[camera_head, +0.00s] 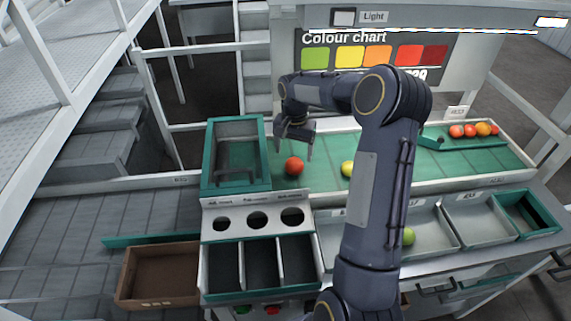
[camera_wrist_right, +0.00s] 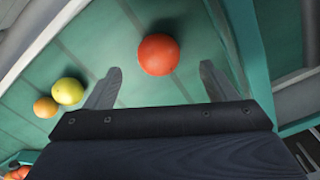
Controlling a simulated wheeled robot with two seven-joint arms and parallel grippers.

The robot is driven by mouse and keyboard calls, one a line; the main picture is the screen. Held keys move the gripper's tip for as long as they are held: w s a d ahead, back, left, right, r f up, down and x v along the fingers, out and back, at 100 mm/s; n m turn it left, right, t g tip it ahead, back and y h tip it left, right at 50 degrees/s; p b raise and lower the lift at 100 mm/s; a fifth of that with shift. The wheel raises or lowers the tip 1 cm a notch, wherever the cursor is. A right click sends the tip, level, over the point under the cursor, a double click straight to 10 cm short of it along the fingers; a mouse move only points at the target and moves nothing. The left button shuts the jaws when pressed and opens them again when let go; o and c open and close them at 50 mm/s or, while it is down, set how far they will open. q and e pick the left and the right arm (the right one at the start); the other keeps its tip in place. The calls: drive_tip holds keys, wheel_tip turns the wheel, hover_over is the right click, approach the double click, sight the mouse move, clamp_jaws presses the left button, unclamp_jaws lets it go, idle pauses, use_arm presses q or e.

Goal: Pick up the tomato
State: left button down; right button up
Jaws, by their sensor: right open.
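A red tomato (camera_head: 293,166) rests on the green belt just right of the green-framed bin. It also shows in the right wrist view (camera_wrist_right: 158,55), beyond the fingertips and roughly between their lines. My right gripper (camera_head: 292,150) is above the belt by that tomato, open and empty. In the right wrist view its two fingers (camera_wrist_right: 160,75) stand apart with the tomato clear of both. A yellow-green tomato (camera_head: 347,169) lies farther right on the belt, partly beside my arm; the wrist view shows a yellow one (camera_wrist_right: 67,91) and an orange one (camera_wrist_right: 46,107). My left gripper is out of view.
The green-framed bin (camera_head: 206,158) stands left of the red tomato. Sizing holes and a three-part tray (camera_head: 203,272) are in front. Several tomatoes (camera_head: 470,131) sit at the belt's right end. A green tomato (camera_head: 408,237) lies in a front tray. A brown crate (camera_head: 127,272) is front left.

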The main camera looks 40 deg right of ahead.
sight(294, 161)
wheel_tip(294, 161, down, 5)
drive_tip(key=shift+s+r+p, duration=0.15)
drive_tip(key=shift+p, duration=0.8)
drive_tip(key=shift+f, duration=0.45)
drive_tip(key=c, duration=0.8)
